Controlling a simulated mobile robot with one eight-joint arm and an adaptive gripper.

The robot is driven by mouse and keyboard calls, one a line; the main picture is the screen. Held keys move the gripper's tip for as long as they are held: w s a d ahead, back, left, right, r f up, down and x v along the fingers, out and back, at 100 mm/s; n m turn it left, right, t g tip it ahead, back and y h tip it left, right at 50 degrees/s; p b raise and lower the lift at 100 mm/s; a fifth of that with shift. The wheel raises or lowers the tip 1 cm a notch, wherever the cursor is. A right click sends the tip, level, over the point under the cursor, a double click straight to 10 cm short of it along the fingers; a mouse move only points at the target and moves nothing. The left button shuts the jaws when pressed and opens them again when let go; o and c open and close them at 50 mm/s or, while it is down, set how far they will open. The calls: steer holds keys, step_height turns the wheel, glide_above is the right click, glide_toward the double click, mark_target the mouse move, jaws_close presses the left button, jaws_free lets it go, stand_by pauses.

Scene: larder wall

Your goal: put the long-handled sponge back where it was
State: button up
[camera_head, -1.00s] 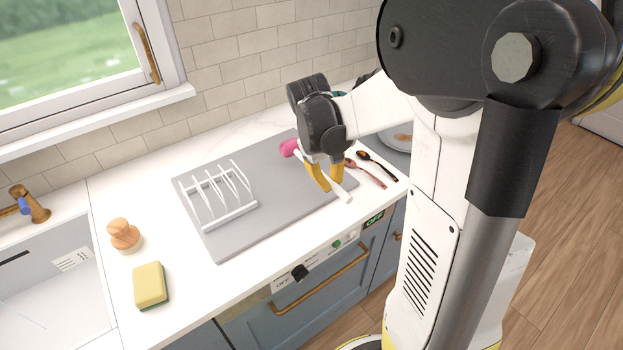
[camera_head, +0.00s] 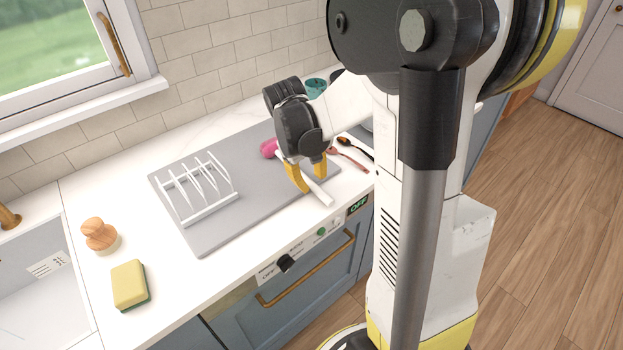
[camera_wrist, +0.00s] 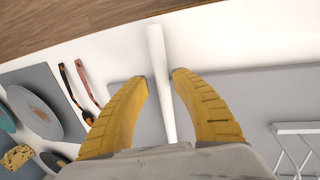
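The long-handled sponge has a pink head (camera_head: 269,148) and a white handle (camera_head: 318,193). It is on or just above the right part of the grey mat, its handle end reaching past the mat's front edge over the white counter. My gripper (camera_head: 311,182) is low over the handle, fingers pointing down. In the wrist view the white handle (camera_wrist: 160,80) runs between the two yellow fingertips (camera_wrist: 160,77), with a narrow gap on each side. The gripper looks open around it. The pink head is not in the wrist view.
A white rack (camera_head: 208,208) stands on the grey mat (camera_head: 235,233). Two spoon-like utensils (camera_head: 350,158) lie right of the gripper. A wooden brush (camera_head: 99,235) and a yellow sponge (camera_head: 129,285) are at left by the sink. Plates (camera_wrist: 35,112) show in the wrist view.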

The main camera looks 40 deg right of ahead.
steer(key=shift+r, duration=0.1)
steer(key=p+v, duration=0.5)
steer(key=v, duration=0.7)
steer(key=s+a+r+t+y, duration=0.1)
steer(key=s+a+r+t, duration=0.1)
steer(key=a, duration=0.6)
steer(key=s+a+r+t+y, duration=0.1)
steer(key=s+a+r+t, duration=0.1)
steer(key=s+a+t, duration=0.3)
steer(key=s+a, duration=0.2)
steer(key=a, duration=0.1)
steer(key=shift+s+t+y, duration=0.25)
steer(key=shift+t+y, duration=0.05)
steer(key=shift+f, duration=0.1)
steer(key=shift+f+b, duration=0.25)
steer(key=shift+b, duration=0.3)
